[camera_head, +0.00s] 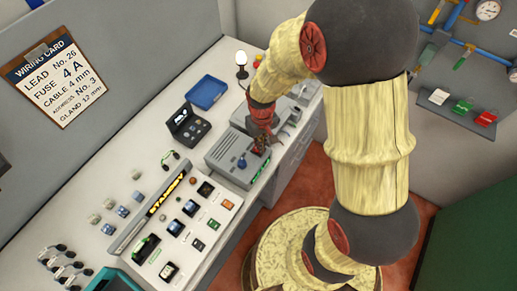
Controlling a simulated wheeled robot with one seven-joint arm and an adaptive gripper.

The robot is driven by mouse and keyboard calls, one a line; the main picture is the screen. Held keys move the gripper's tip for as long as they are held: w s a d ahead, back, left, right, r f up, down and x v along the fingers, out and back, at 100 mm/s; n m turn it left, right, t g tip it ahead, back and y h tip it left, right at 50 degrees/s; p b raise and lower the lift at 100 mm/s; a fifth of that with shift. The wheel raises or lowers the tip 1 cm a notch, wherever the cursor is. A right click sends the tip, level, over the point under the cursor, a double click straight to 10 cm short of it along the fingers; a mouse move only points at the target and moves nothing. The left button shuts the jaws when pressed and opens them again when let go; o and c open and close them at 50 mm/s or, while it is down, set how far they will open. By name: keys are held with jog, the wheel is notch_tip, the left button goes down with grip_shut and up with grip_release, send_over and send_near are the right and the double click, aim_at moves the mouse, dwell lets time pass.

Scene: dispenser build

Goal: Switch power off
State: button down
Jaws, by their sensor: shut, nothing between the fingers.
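A grey box-shaped unit (222,156) with slots in its top stands near the bench's front edge. A small blue knob (242,163) is on its top, and a green strip (261,171) runs along its front right side. My gripper (261,149) points down at the unit's right end and is shut. It holds nothing that I can see. It hides part of the unit there, and I cannot tell whether it touches it. No power switch can be clearly made out.
A white panel (190,228) with several small parts lies at the front left. A wiring card (52,77) hangs on the wall.

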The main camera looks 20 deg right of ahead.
jog(key=shift+f+b, duration=0.45)
jog(key=shift+f, duration=0.3)
dwell(0.3)
jog(key=shift+r, duration=0.15)
jog(key=shift+r+p, duration=2.65)
jog(key=shift+r, duration=0.8)
jog(key=shift+s, duration=0.1)
jog(key=s+r+m+t+b, duration=0.1)
jog(key=s+r+t+b, duration=0.4)
jog(key=s+r+b, duration=0.8)
jog(key=shift+s+r+t+b, duration=0.3)
jog(key=shift+s+r+b, duration=0.15)
jog(key=shift+b, duration=0.15)
